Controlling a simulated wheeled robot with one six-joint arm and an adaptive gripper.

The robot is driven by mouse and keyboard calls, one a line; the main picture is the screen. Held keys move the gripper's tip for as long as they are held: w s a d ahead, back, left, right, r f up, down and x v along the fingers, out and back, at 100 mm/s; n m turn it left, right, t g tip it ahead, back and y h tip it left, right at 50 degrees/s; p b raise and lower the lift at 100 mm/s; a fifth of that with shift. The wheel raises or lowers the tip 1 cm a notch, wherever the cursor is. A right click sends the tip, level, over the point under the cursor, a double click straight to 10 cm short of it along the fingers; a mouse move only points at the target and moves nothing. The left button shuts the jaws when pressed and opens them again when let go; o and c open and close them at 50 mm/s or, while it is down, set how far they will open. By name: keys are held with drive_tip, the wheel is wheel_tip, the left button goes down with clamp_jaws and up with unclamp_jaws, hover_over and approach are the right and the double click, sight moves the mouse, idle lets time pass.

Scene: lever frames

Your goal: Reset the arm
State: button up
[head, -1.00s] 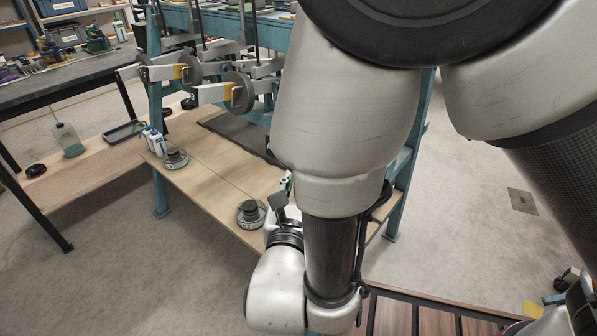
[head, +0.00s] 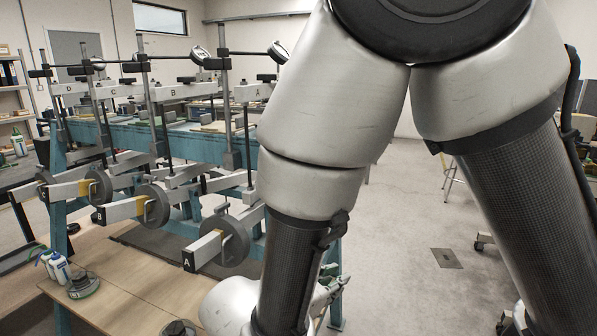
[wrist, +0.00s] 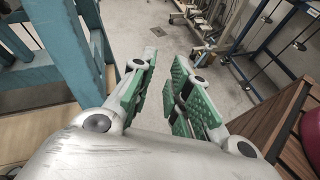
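My arm shows large in the head view, its pale and black links (head: 318,120) bent down in front of the lever frames. My gripper (wrist: 160,90) shows in the wrist view with its two green-padded fingers apart and bare floor between them. It holds nothing. In the head view only a small part of it shows at the lower middle, beside the wrist link; the rest is hidden. In the wrist view a blue frame post (wrist: 40,75) stands to the left of the fingers, apart from them.
The blue lever frame bench (head: 120,140) stands at left, with levers lettered A (head: 210,250) and B (head: 125,208) jutting forward over a wooden shelf (head: 130,275). A slatted wooden bench (wrist: 270,120) is right in the wrist view. Open floor (head: 400,250) lies right.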

drive_tip(key=s+d+r+m+g+y, duration=0.2)
drive_tip(key=d+r+m, duration=0.3)
drive_tip(key=d+m, duration=0.3)
drive_tip(key=s+d+r+m+g+y, duration=0.1)
drive_tip(key=s+d+r+m+y, duration=0.1)
drive_tip(key=d+r+m, duration=0.3)
drive_tip(key=s+d+r+m+g+y, duration=0.2)
drive_tip(key=d+r+m, duration=0.4)
drive_tip(key=d+m, duration=0.6)
drive_tip(key=s+d+y, duration=0.1)
drive_tip(key=d+y, duration=0.1)
drive_tip(key=d, duration=0.3)
drive_tip(key=shift+d+m+g+y, duration=0.15)
drive_tip(key=shift+m+g+y, duration=0.15)
drive_tip(key=shift+r, duration=0.1)
idle(0.7)
